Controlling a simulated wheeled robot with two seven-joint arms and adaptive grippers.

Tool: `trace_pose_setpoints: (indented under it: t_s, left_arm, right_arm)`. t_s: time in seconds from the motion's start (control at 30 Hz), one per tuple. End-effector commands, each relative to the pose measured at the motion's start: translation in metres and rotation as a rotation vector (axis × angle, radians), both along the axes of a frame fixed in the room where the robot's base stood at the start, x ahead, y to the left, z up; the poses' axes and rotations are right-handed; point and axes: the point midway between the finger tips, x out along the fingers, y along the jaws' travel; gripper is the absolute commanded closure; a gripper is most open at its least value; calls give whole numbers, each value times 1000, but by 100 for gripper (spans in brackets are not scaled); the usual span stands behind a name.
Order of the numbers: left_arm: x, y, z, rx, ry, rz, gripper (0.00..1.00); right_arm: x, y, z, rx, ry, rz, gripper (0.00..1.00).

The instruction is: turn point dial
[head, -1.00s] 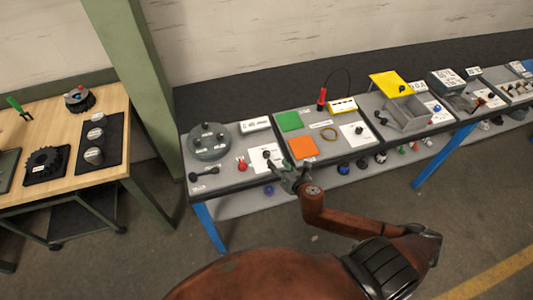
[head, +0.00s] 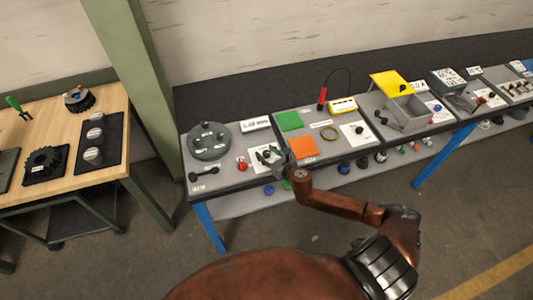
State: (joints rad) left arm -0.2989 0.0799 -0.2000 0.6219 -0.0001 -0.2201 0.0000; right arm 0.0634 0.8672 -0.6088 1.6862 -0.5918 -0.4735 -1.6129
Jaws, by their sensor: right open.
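A white plate (head: 254,164) with a black dial knob lies on the front left part of the grey bench. My right gripper (head: 267,154) is open over this plate, and its fingers cover most of the knob. I cannot tell whether the fingers touch the knob. Similar white plates with black knobs lie further right, one (head: 347,137) beside the orange square and one (head: 442,117) by the grey bin. Which of them is the point dial cannot be read from the labels. My left gripper is not in view.
A red knob (head: 241,164) stands just left of the gripper. A round grey turntable (head: 209,142) is behind it, and an orange pad (head: 303,147) is to its right. A green post (head: 140,80) stands between the wooden table (head: 105,176) and the bench.

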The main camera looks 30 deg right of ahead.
Motion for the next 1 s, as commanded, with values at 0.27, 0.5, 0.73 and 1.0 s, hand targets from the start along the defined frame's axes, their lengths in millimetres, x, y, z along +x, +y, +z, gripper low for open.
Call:
trace_pose_setpoints:
  t_s: [0.27, 0.5, 0.73, 1.0]
  left_arm:
    - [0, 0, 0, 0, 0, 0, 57]
    - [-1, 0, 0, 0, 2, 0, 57]
    - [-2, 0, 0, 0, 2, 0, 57]
    - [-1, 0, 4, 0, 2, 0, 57]
  right_arm:
    - [0, 0, 0, 1, 0, 0, 65]
    - [0, 0, 0, 1, 1, -1, 82]
    - [-1, -1, 0, 1, 1, -1, 97]
    - [-1, 0, 1, 2, 1, -19, 100]
